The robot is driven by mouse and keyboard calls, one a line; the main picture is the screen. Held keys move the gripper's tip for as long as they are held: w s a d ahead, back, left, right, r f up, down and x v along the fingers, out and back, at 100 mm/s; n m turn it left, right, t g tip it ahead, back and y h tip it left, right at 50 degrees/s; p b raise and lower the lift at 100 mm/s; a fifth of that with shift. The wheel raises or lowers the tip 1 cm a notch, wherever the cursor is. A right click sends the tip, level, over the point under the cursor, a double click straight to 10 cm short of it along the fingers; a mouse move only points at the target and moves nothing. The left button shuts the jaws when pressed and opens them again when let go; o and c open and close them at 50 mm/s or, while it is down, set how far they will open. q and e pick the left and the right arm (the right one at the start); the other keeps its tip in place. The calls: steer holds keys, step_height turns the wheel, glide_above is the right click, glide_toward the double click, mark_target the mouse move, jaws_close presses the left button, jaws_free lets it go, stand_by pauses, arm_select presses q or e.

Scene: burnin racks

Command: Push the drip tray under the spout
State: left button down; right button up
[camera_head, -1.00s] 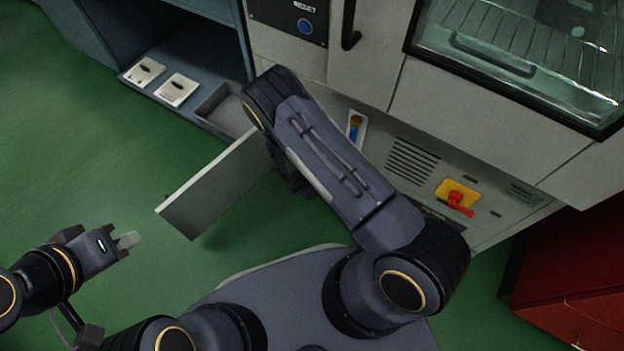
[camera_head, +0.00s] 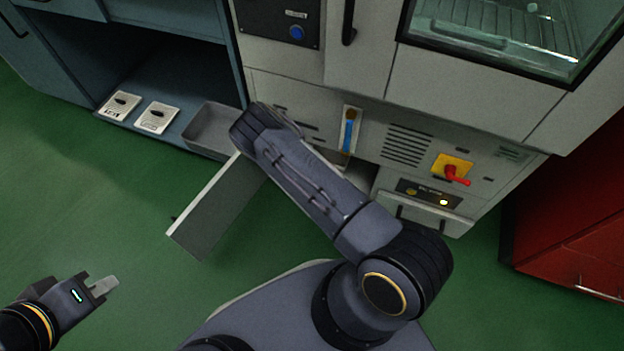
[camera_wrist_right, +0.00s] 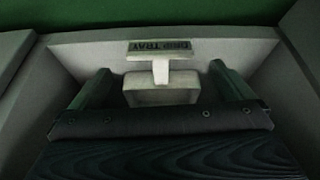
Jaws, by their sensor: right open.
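The drip tray front (camera_wrist_right: 205,52) shows in the right wrist view as a pale panel with a dark label reading "DRIP TRAY", upside down. A pale T-shaped handle (camera_wrist_right: 161,80) stands out from it. My right gripper (camera_wrist_right: 163,86) is open, with one dark finger on each side of the handle; I cannot tell whether they touch it. In the head view my right forearm hides this gripper and the tray. My left gripper (camera_head: 104,287) is over the green floor at lower left, away from the machine; its jaw opening is unclear. I see no spout.
A low door (camera_head: 215,210) of the grey machine (camera_head: 390,85) stands open beside my right forearm. A red switch handle (camera_head: 457,175) and a small lit panel (camera_head: 428,194) are right of the arm. A grey bin (camera_head: 207,130) sits in the blue cabinet (camera_head: 180,60). A red cabinet (camera_head: 570,220) stands right.

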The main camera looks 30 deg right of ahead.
steer(key=shift+m, duration=0.4)
steer(key=b+x, duration=0.3)
steer(key=x, duration=0.4)
steer(key=shift+w+d+f, duration=0.15)
steer(key=shift+d+f, duration=0.05)
steer(key=shift+f, duration=0.15)
